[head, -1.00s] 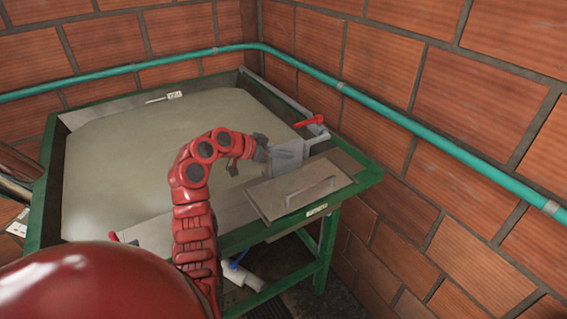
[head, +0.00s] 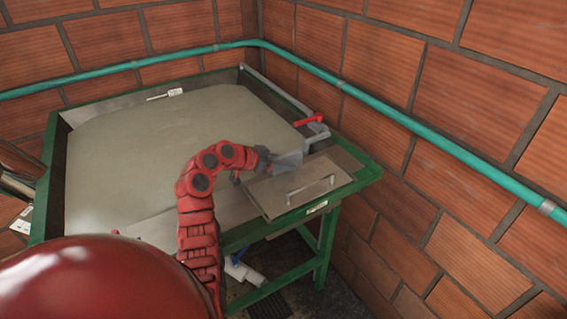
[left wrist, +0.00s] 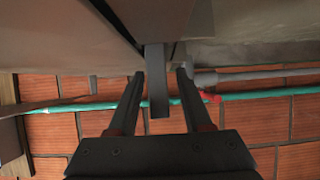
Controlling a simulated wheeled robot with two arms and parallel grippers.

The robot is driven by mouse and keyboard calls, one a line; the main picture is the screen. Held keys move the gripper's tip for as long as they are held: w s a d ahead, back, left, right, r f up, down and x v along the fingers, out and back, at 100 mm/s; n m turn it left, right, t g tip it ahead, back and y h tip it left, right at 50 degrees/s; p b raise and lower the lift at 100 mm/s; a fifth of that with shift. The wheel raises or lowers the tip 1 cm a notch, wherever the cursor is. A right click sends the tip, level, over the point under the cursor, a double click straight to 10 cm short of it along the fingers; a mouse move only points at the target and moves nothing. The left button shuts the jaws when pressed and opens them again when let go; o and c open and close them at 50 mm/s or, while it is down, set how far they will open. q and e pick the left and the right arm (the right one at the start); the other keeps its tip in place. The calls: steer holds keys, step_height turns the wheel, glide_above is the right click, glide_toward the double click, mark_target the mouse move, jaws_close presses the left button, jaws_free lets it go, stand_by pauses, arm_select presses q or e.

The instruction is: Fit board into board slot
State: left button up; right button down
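The board (head: 289,160) is a small grey plate at the right side of the pale-filled tank, standing low at the grey bracket. The slot itself is hidden or too small to make out. My left gripper (head: 268,160) is at the board's left side. In the left wrist view a narrow grey bar (left wrist: 157,85), seemingly part of the board, lies between the fingers of my left gripper (left wrist: 160,74). A gap shows on both sides of the bar, so the gripper looks open around it. My right gripper is not in view.
The green-framed tank (head: 50,160) stands in a brick corner. A metal lid with a handle (head: 310,188) lies at its right front. A red lever (head: 309,120) and grey pipe stand behind the board. A teal pipe (head: 400,118) runs along the walls.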

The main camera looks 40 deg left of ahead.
arm_select(q)
steer(key=shift+r+p, duration=0.25)
steer(key=shift+p, duration=0.05)
steer(key=v, duration=1.2)
steer(key=shift+s+f, duration=0.1)
